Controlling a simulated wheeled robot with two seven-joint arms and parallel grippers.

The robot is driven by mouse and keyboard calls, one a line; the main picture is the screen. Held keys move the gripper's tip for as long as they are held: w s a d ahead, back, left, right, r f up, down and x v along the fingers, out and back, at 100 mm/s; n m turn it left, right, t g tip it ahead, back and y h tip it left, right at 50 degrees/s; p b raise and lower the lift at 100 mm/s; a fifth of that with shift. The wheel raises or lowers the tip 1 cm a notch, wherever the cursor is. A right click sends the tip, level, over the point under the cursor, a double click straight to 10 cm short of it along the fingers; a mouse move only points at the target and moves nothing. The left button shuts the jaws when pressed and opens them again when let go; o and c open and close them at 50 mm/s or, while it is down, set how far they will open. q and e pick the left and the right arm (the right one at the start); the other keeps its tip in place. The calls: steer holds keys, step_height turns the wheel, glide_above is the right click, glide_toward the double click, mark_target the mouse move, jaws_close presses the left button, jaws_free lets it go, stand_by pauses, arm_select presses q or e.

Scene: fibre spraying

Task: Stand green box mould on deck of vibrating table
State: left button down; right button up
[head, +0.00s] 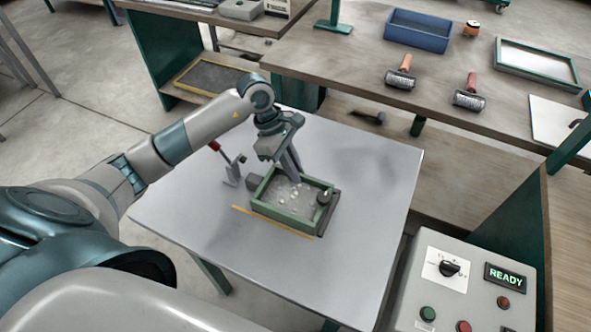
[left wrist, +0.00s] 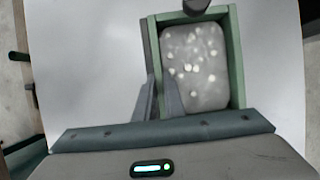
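The green box mould (head: 274,212) is upright and level at the middle of the grey deck of the vibrating table (head: 345,160). It holds a grey, wet-looking filling with white specks. In the left wrist view the mould (left wrist: 238,60) has its open top towards the camera. My left gripper (head: 294,172) reaches down over the mould's far wall. In the left wrist view its two fingers (left wrist: 160,85) sit on either side of the wall and look closed on it. They hide part of that wall. My right gripper is in neither view.
A dark stop bar (head: 329,215) with a round knob lies along the mould's right side. A red-handled clamp (head: 232,168) stands at its left, and a yellow line (head: 270,222) runs in front. A control box reading READY (head: 506,278) stands at the lower right.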

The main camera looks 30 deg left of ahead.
arm_select(q)
steer(key=c, duration=1.8)
jaws_free()
steer(key=shift+r, duration=0.1)
steer(key=shift+o, duration=0.2)
steer(key=b+v, duration=0.5)
steer(key=v, duration=1.2)
steer(key=shift+r, duration=0.2)
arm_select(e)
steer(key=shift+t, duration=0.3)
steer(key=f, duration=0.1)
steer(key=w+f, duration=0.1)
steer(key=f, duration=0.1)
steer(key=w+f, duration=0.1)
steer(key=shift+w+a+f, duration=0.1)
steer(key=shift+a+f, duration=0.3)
arm_select(q)
steer(key=shift+r, duration=0.15)
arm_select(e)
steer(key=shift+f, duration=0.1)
